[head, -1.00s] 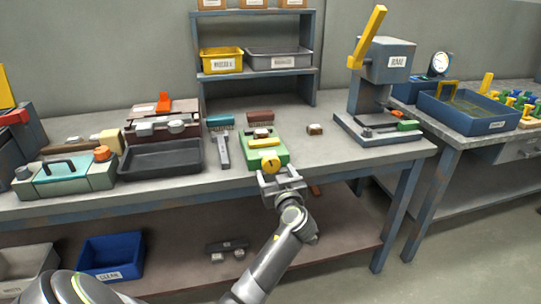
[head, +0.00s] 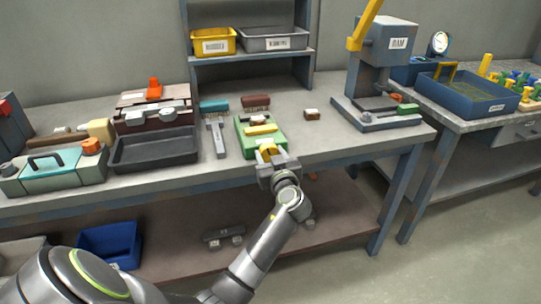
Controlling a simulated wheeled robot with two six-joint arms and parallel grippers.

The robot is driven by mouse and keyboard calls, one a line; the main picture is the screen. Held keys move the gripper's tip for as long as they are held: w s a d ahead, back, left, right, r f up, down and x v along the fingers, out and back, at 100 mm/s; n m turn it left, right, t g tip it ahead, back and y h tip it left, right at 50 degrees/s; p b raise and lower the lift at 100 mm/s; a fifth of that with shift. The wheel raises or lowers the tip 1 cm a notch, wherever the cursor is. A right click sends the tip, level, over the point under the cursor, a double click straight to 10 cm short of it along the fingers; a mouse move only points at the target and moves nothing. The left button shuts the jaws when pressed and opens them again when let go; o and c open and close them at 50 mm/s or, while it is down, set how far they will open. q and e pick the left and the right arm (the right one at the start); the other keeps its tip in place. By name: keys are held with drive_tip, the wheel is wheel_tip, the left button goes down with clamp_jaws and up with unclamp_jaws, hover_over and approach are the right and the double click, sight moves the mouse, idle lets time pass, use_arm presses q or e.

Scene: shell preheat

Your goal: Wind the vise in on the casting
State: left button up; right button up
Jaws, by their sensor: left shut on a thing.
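The green vise (head: 244,138) stands at the front edge of the bench, with a yellow bar (head: 262,130) across its top. A small brown and pale piece, which looks like the casting (head: 258,119), sits in the vise behind the yellow bar. I cannot tell whether the bar touches it. The yellow vise knob (head: 266,149) faces me at the front of the vise. My left gripper (head: 268,158) is shut on this knob, and its fingers hide part of it. My right gripper is not in view.
A grey tray (head: 155,163) and a teal-topped box (head: 50,178) stand left on the bench. Brushes (head: 255,101) lie behind the vise, and a small brown block (head: 312,114) sits to its right. A press (head: 385,60) stands further right. Bench between vise and press is mostly clear.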

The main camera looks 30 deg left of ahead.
use_arm(q)
drive_tip(key=shift+c, duration=0.2)
drive_tip(key=shift+m, duration=1.1)
drive_tip(key=shift+r+m+p, duration=0.1)
drive_tip(key=shift+m+p, duration=0.2)
drive_tip(key=shift+m, duration=1.4)
drive_tip(key=m+p, duration=0.2)
drive_tip(key=m, duration=0.2)
drive_tip(key=shift+w+d, duration=0.1)
drive_tip(key=shift+m, duration=0.7)
drive_tip(key=shift+m+p, duration=0.35)
drive_tip(key=shift+m, duration=0.15)
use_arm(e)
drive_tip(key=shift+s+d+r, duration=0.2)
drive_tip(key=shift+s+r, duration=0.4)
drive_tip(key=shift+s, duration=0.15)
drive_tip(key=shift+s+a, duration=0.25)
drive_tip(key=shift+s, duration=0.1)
